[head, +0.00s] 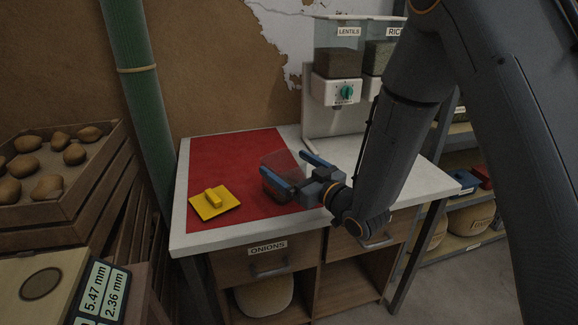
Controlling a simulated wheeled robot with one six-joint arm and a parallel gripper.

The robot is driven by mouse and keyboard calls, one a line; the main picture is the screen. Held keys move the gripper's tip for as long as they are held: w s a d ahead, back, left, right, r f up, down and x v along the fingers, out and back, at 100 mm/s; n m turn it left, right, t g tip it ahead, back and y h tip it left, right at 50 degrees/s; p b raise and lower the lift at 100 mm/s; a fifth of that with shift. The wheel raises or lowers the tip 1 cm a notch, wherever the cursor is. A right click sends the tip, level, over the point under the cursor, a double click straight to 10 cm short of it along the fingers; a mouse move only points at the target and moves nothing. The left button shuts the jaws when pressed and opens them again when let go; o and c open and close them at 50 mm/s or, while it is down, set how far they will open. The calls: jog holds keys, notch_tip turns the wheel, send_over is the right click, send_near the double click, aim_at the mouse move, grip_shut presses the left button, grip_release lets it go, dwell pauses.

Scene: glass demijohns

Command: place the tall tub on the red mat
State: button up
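The red mat (232,161) lies flat on the left part of the white table. A clear, see-through tub (285,160) shows over the mat's right side, with something dark low inside it. It is the only tub I can make out here, and its outline is faint. My gripper (292,169) reaches in from the right, with one blue finger on the near side of the tub and the other on its far right side. The fingers appear shut on the tub. I cannot tell whether its base touches the mat; the near finger hides part of it.
A yellow square piece with a raised handle (214,201) lies on the mat's front left. A dispenser labelled LENTILS (338,80) stands at the table's back. A green pipe (139,95) rises behind the left edge. The mat's back half is clear.

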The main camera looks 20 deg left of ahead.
jog(key=shift+r, duration=0.1)
jog(key=shift+s+d, duration=0.15)
jog(key=shift+d, duration=0.05)
jog(key=b+v, duration=0.1)
jog(key=v, duration=1)
jog(key=shift+s+d, duration=0.15)
jog(key=shift+d, duration=0.05)
jog(key=w+d+h, duration=0.1)
jog(key=w+d+f+h, duration=0.1)
jog(key=d, duration=0.1)
jog(key=shift+w+f+m+h, duration=0.25)
jog(key=shift+w+m+h, duration=0.05)
jog(key=shift+m+h, duration=0.1)
jog(key=d+f+m+g+h, duration=0.1)
jog(key=d+f+m+h, duration=0.15)
jog(key=d+h, duration=0.45)
jog(key=d+f+m+g+h, duration=0.1)
jog(key=d+f+m+h, duration=0.15)
jog(key=d, duration=0.95)
jog(key=s+d+r+m+g+h, duration=0.1)
jog(key=s+d+m+g, duration=0.2)
jog(key=s, duration=0.7)
jog(key=s+d+r+m+g+h, duration=0.1)
jog(key=s+d+m+g, duration=0.2)
jog(key=s, duration=0.6)
jog(key=d+g, duration=0.2)
jog(key=shift+s+d+r+g, duration=0.2)
jog(key=shift+s+r+g, duration=0.1)
jog(key=shift+s, duration=0.1)
